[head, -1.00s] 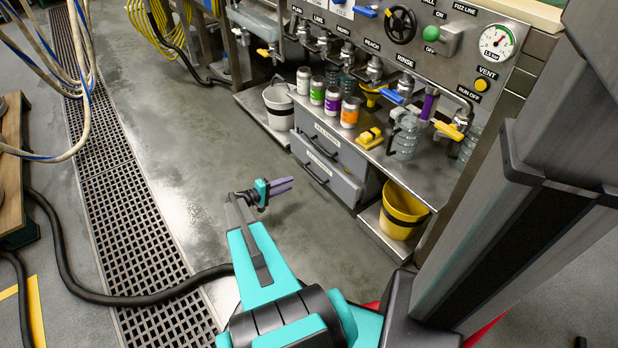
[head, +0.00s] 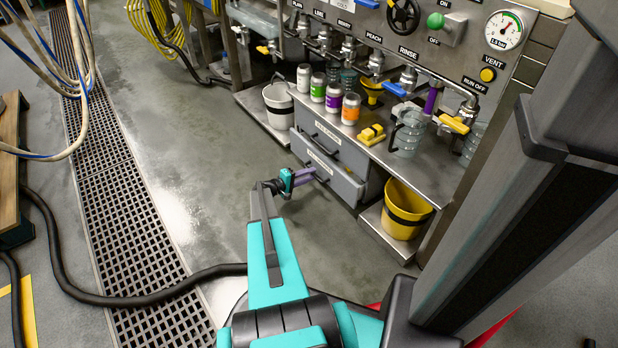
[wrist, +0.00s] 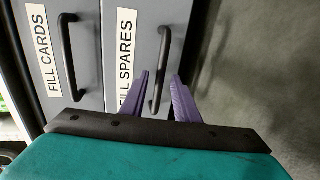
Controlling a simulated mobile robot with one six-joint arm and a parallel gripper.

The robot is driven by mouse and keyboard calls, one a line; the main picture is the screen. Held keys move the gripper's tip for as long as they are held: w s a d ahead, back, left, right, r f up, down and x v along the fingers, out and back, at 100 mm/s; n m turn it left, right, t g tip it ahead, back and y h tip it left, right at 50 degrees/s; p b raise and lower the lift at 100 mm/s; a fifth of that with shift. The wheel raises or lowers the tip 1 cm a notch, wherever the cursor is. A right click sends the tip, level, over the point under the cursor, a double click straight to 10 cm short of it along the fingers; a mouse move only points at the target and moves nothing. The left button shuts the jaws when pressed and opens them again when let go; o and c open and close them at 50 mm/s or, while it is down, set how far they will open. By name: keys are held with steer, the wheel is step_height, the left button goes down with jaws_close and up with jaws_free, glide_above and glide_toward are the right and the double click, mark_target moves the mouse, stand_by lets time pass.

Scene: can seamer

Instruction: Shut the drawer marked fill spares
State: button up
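The fill spares drawer (head: 347,188) is the lower grey drawer under the steel counter in the head view. Its front appears to stand out a little from the drawer above. In the wrist view the fill spares drawer (wrist: 128,20) carries a white label and a dark bar handle (wrist: 161,65). My gripper (head: 314,174) is at the drawer front, its purple fingers near the handle. In the wrist view my gripper (wrist: 160,80) is open, with one finger on each side of the handle's lower end. Contact cannot be told.
The fill cards drawer (wrist: 62,80) is directly above and looks shut. A yellow bucket (head: 404,210) stands right of the drawers, a white bucket (head: 279,106) to the left. Cans and a jug (head: 408,133) stand on the counter (head: 440,165). The floor before the drawers is clear.

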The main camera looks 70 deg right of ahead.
steer(key=shift+s+d, duration=0.15)
steer(key=shift+d, duration=0.1)
jaws_close()
